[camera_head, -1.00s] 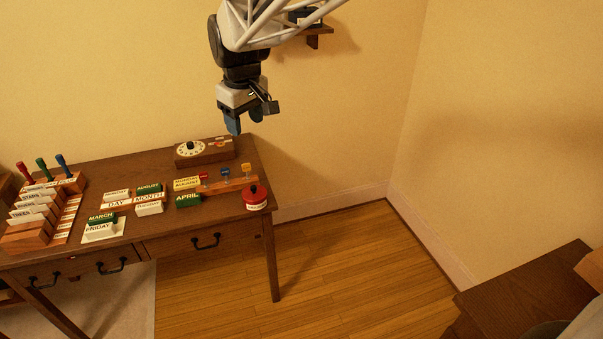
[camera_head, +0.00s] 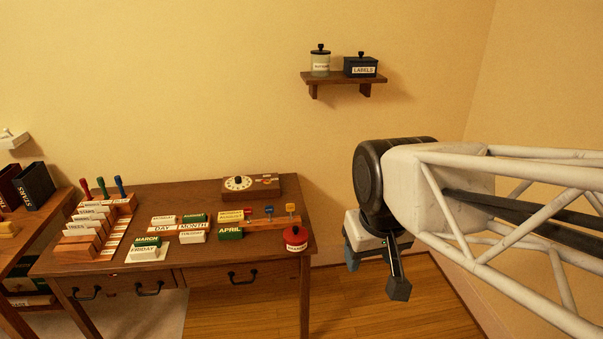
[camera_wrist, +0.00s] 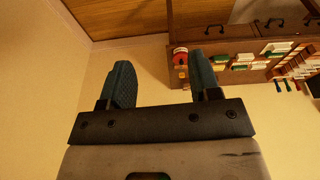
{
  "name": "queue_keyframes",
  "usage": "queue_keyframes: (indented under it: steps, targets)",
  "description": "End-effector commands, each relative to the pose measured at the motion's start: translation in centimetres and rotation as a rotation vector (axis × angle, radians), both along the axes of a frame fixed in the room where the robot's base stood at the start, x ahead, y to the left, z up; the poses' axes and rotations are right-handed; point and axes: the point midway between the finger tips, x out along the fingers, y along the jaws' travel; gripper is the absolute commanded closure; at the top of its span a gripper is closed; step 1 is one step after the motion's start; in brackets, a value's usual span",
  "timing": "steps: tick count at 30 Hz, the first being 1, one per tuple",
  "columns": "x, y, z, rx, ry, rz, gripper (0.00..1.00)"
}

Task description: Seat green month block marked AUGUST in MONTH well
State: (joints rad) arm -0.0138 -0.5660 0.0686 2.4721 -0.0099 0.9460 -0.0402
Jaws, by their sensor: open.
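The green block marked AUGUST (camera_head: 195,217) is on the desk, just behind the MONTH end of the white DAY/MONTH label strip (camera_head: 190,228). Its lettering is small, and I cannot tell if it sits in a well. The MONTH well itself is not clearly visible. Green blocks marked MARCH (camera_head: 147,242) and APRIL (camera_head: 230,234) are nearer the desk's front. My gripper (camera_head: 350,256) is off to the right of the desk, far from the blocks. In the wrist view my gripper (camera_wrist: 162,75) is open, with nothing between its blue fingers.
White day blocks, including FRIDAY (camera_head: 148,255), crowd the desk. A yellow card (camera_head: 229,216), a red pot (camera_head: 295,239), a dial box (camera_head: 251,187) and a card rack (camera_head: 100,228) stand around them. Open floor lies right of the desk.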

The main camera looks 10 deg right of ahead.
Motion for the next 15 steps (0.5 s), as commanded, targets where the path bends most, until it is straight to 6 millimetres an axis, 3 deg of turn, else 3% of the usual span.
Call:
queue_keyframes:
  steps: [6,15]
  targets:
    - [-3.1,-0.6,-1.3,0.010,-0.011,-0.064,0.43]
    - [-3.7,-0.7,-1.7,0.012,-0.012,-0.078,0.43]
